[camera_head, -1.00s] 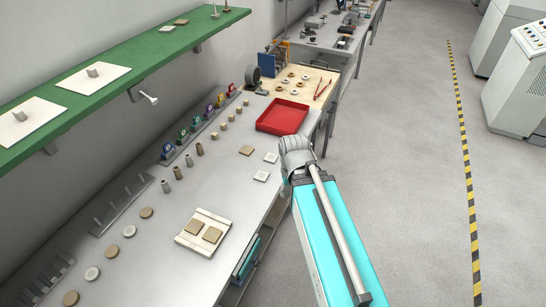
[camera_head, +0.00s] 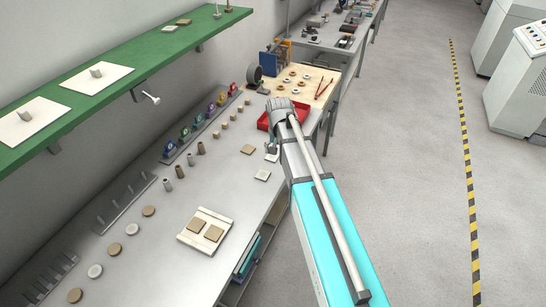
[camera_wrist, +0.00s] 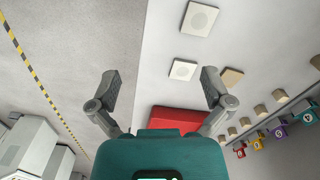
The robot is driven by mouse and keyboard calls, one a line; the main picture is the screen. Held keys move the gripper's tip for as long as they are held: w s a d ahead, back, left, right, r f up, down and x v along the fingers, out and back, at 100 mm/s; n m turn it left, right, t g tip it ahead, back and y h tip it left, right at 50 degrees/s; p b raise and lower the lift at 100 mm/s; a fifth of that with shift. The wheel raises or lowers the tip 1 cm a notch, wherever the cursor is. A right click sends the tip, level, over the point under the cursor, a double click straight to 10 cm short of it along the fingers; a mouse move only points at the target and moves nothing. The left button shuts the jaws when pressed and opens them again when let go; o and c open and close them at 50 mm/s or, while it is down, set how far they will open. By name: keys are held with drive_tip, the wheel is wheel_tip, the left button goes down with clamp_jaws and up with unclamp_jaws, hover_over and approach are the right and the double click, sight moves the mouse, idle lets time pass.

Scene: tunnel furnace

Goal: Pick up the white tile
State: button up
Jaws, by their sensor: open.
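Two white square tiles lie flat on the grey bench. The nearer one (camera_head: 263,175) lies in the open, and it also shows in the wrist view (camera_wrist: 199,18). The other white tile (camera_head: 271,157) is close to my arm in the head view, and it shows between and above my fingers in the wrist view (camera_wrist: 184,70). My gripper (camera_wrist: 160,80) is open and empty, its fingers spread wide above the bench edge. In the head view it is mostly hidden by my arm.
A tan tile (camera_head: 247,149) lies beside the white tiles. A red tray (camera_head: 263,122) stands behind them, partly covered by my arm.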

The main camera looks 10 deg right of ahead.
drive_tip(key=w+m, duration=0.3)
drive_tip(key=w, duration=0.9)
drive_tip(key=shift+r+p, duration=0.35)
drive_tip(key=shift+r, duration=0.05)
drive_tip(key=shift+f, duration=0.15)
drive_tip(key=b, duration=0.9)
hover_over(272, 156)
drive_tip(key=f, duration=0.8)
drive_tip(key=shift+s+f, duration=0.2)
drive_tip(key=shift+s, duration=0.05)
drive_tip(key=shift+f, duration=0.1)
wheel_tip(272, 156, down, 5)
drive_tip(key=b, duration=0.5)
drive_tip(key=shift+w, duration=0.1)
